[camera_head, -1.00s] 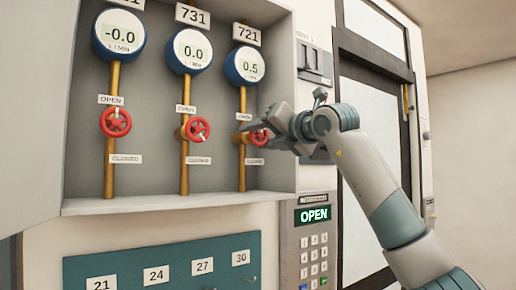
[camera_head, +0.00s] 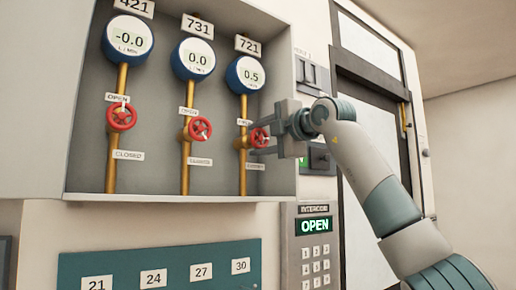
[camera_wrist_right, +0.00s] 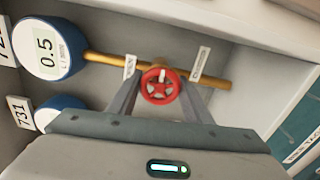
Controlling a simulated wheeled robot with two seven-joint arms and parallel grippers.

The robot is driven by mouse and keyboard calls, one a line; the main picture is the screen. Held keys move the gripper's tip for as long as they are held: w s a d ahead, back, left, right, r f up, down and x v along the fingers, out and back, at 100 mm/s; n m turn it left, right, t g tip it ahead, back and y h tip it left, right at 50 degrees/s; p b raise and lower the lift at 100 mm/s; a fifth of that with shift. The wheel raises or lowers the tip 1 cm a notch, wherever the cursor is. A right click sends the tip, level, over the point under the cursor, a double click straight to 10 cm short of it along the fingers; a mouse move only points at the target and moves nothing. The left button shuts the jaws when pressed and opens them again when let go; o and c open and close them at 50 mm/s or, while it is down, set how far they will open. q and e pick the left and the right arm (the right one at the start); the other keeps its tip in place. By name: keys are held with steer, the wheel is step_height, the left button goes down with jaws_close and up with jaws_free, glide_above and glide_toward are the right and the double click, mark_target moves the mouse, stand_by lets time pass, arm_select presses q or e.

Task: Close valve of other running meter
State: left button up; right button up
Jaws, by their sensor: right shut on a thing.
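Three round meters stand in a grey wall box, each above a brass pipe with a red valve wheel. The meter under label 721 (camera_head: 245,74) reads 0.5. The meter under 731 (camera_head: 193,58) reads 0.0, and the meter under 421 (camera_head: 128,38) reads -0.0. My right gripper (camera_head: 262,139) is at the red valve wheel of 721 (camera_head: 257,138). In the right wrist view its two fingers stand on either side of this wheel (camera_wrist_right: 161,86), shut on it. The wheel's white pointer shows at its middle. My left gripper is not in view.
An intercom keypad (camera_head: 313,255) reading OPEN is below right of the box. A teal board (camera_head: 130,265) with number tags 21, 24, 27 and 30 hangs below. A framed door (camera_head: 375,110) is at the right. The box's right side wall is close to my right gripper.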

steer(key=shift+d+m+b, duration=0.1)
steer(key=shift+m+b, duration=0.2)
steer(key=shift+m, duration=0.2)
steer(key=m+b, duration=0.3)
steer(key=m, duration=0.2)
steer(key=shift+f, duration=0.1)
steer(key=m+b, duration=0.3)
steer(key=m, duration=0.3)
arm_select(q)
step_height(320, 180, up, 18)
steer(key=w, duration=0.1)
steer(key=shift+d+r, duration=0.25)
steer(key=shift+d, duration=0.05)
arm_select(e)
steer(key=shift+w+m, duration=0.1)
steer(key=shift+m, duration=0.4)
steer(key=o, duration=1)
steer(key=shift+o, duration=0.2)
